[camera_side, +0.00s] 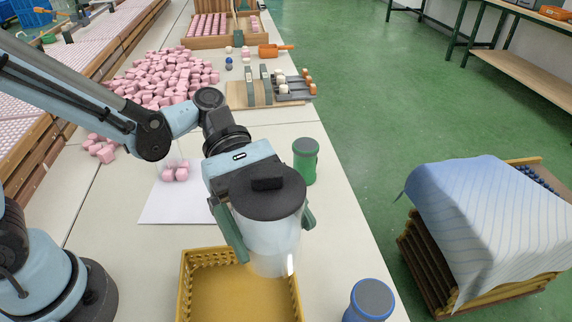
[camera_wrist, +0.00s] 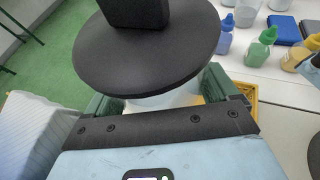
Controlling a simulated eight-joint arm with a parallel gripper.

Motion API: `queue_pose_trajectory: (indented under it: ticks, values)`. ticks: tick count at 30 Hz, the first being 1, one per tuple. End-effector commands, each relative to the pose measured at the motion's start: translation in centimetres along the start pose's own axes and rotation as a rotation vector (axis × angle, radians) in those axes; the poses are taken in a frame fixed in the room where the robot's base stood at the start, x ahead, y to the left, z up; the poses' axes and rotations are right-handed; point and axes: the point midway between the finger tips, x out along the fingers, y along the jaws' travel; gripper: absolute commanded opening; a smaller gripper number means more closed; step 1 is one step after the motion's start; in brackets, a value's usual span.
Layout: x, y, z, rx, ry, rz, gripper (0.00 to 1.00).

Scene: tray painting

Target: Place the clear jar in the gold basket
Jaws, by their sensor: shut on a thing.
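The clear jar (camera_side: 272,236) has a round black lid with a square knob. My gripper (camera_side: 264,228) is shut on the jar, with one green finger on each side of its body. The jar is upright over the back right part of the gold basket (camera_side: 185,284); whether its base touches the basket cannot be told. In the wrist view the black lid (camera_wrist: 150,62) hides most of the jar, and part of the gold basket (camera_wrist: 246,95) shows at the right behind a finger. The visible basket floor is bare.
Small bottles (camera_wrist: 262,45) stand beyond the basket. A cloth-covered crate stack (camera_side: 490,220) stands off the table.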

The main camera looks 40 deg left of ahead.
Motion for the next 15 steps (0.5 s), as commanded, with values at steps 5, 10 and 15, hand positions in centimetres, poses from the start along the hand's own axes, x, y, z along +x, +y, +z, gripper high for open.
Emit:
queue_pose_trajectory:
  ticks: [5, 10, 15]
  values:
    - [-0.4, 0.8, -0.8, 0.001, -0.003, -0.001, 0.32]
    - [-0.1, 0.9, -1.7, 0.001, -0.002, -0.001, 0.32]
    - [0.7, 0.9, -3.5, 0.000, -0.002, -0.001, 0.32]
